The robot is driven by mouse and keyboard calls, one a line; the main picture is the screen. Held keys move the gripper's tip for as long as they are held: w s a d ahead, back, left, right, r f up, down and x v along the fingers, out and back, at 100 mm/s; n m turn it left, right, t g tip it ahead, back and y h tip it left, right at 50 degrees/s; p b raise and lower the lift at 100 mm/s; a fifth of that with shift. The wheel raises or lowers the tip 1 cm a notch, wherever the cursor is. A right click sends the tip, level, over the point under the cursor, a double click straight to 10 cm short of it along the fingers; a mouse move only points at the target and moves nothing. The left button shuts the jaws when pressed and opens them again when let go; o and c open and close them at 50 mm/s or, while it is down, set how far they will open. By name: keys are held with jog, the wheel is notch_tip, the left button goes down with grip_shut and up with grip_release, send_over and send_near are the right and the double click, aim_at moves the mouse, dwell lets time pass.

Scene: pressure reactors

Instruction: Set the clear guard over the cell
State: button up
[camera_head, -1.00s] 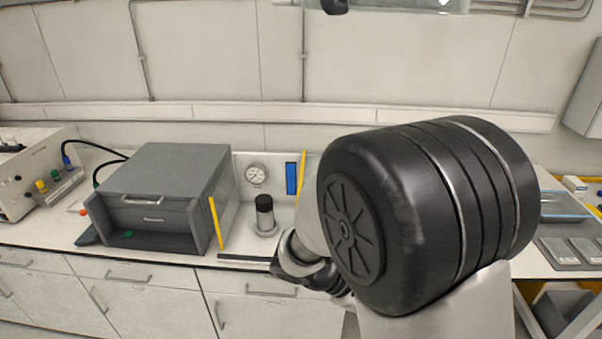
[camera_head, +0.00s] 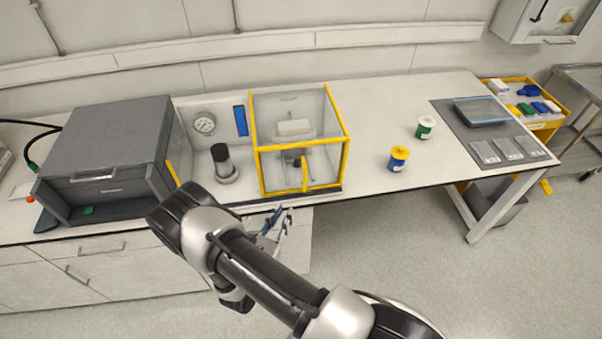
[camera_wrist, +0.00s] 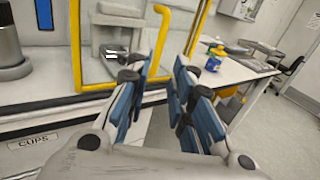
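The clear guard (camera_head: 327,110) is a see-through box with a yellow frame on the bench. It stands around a grey device, likely the cell (camera_head: 291,129), seen through its panels. A yellow upright handle shows low on its front. In the wrist view the guard's yellow frame (camera_wrist: 76,45) is at the upper left and middle, with the grey device (camera_wrist: 110,30) behind it. My gripper (camera_head: 270,226) is in front of the bench edge, below the guard in the picture. In the wrist view my gripper (camera_wrist: 163,85) has its blue-padded fingers apart, with nothing between them.
A grey cabinet (camera_head: 110,135) and a black-topped cylinder (camera_head: 221,160) stand left of the guard. A dark mat (camera_head: 465,135) carries trays farther right. Bench around the jars is clear.

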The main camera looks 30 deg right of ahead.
aim_at(304, 178)
jog(key=x, duration=1.6)
jog(key=shift+w+d, duration=0.2)
jog(key=shift+d, duration=0.15)
grip_shut()
